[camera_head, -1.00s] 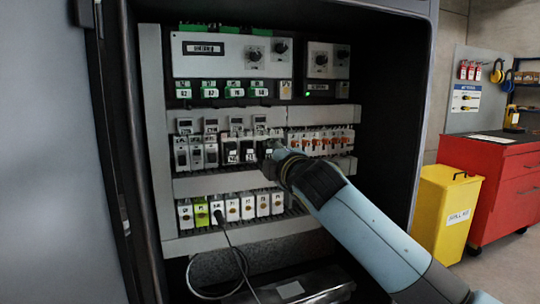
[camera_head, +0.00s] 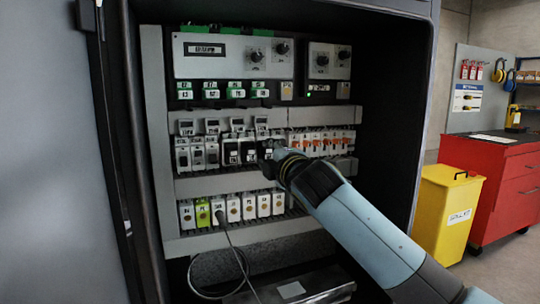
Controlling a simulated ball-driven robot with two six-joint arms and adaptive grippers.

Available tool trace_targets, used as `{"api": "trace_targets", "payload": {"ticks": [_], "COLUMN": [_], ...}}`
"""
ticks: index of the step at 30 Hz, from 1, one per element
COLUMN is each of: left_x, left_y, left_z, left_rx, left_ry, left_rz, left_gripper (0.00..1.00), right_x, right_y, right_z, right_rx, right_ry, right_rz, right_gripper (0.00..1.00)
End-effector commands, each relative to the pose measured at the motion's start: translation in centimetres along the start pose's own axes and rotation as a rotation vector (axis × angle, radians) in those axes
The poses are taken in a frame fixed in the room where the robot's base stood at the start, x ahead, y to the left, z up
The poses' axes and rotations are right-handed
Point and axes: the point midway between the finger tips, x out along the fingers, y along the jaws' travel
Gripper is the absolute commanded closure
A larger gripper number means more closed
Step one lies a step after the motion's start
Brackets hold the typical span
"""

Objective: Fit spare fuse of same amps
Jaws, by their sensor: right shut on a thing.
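My right gripper (camera_head: 266,150) is at the middle row of the open cabinet, in front of the black fuse holders (camera_head: 231,152). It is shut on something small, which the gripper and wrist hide. I cannot tell whether it is a fuse or part of a holder. White labels show on the black holders, too small to read. Grey breakers (camera_head: 197,154) stand to their left and breakers with orange levers (camera_head: 318,143) to their right. No loose spare fuse can be made out. My left gripper is not in view.
A lower row of white terminals (camera_head: 248,207) includes one yellow-green block (camera_head: 202,213). A dark tray (camera_head: 325,285) lies at the cabinet's bottom. A yellow bin (camera_head: 445,210) and red tool cabinet (camera_head: 495,185) stand outside, right.

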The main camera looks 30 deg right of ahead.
Motion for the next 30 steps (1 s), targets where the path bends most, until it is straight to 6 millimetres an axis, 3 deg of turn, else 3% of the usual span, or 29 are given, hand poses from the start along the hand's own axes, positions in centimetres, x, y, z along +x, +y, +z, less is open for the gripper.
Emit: {"api": "trace_targets", "payload": {"ticks": [30], "left_x": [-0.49], "left_y": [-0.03], "left_z": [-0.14], "left_rx": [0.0], "left_ry": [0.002], "left_rz": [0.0], "left_gripper": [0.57], "right_x": [0.27], "right_y": [0.01], "right_z": [-0.01], "right_rx": [0.0], "right_ry": [0.0], "right_rz": [0.001], "right_gripper": [1.0]}}
